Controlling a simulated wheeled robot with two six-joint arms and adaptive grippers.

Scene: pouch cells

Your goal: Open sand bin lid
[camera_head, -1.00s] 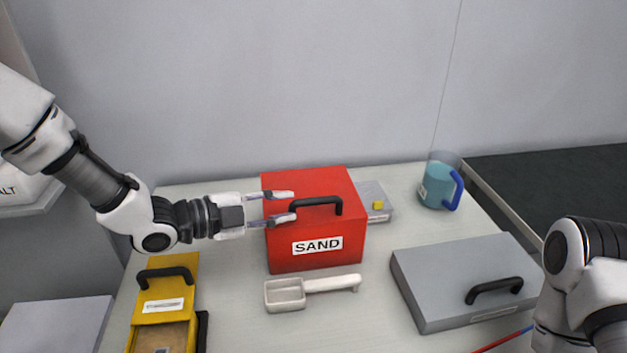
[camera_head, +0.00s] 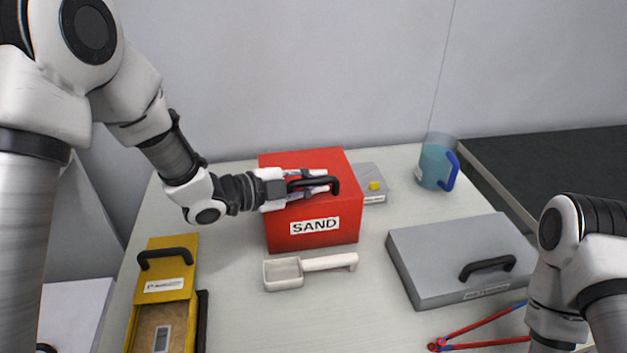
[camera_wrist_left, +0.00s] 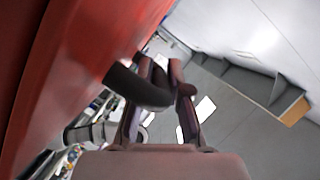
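The red sand bin (camera_head: 343,222) stands at the back middle of the table, with a white SAND label on its front and its lid down. Its black handle (camera_head: 334,184) is on top. My left gripper (camera_head: 322,181) reaches in from the left, with one finger on each side of the handle bar. In the left wrist view, the dark handle (camera_wrist_left: 135,88) crosses the left finger and ends between the two fingers (camera_wrist_left: 160,85). The fingers stand apart, and I see no firm grip. My right gripper is out of view; only right arm links show.
A white scoop (camera_head: 320,264) lies before the bin. A yellow box (camera_head: 167,243) is at left, a grey lidded case (camera_head: 440,245) at right. A blue-handled jug (camera_head: 436,168) and a small grey box (camera_head: 367,180) stand behind. Red-blue tongs (camera_head: 480,329) lie near the front.

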